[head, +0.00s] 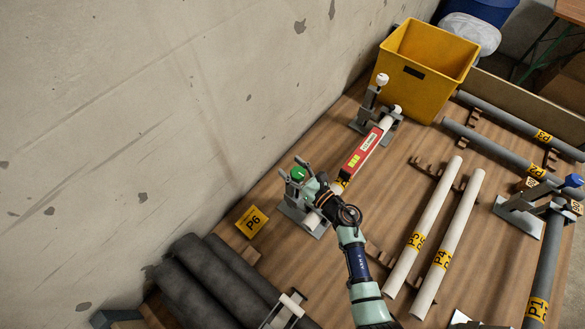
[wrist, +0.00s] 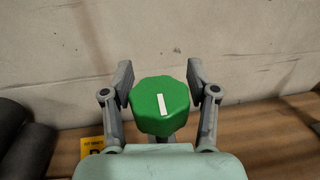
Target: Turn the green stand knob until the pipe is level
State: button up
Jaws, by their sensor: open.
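The green stand knob (head: 298,173) tops the near grey pipe stand (head: 297,212). In the wrist view the green knob (wrist: 160,106) is faceted, with a white mark close to upright, its top leaning slightly left. My gripper (head: 292,167) is open, its fingers on either side of the knob. In the wrist view my gripper (wrist: 160,78) also straddles it; I cannot tell whether either finger touches. The white pipe (head: 390,121) runs from this stand to a far stand (head: 363,119) with a white knob. A red level (head: 361,155) lies on the pipe; its bubble is too small to read.
A yellow bin (head: 425,75) stands behind the far stand. A yellow P6 tag (head: 252,221) and dark pipes (head: 215,275) lie left of the near stand. White pipes (head: 430,215) lie to the right. The concrete wall (head: 180,120) is close behind.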

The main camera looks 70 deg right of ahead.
jog(key=c, duration=0.9)
jog(key=shift+w+r, duration=0.1)
jog(key=shift+w, duration=0.05)
jog(key=shift+c, duration=0.5)
jog(key=shift+d, duration=0.1)
jog(key=shift+m+g+h, duration=0.3)
jog(key=shift+h, duration=0.1)
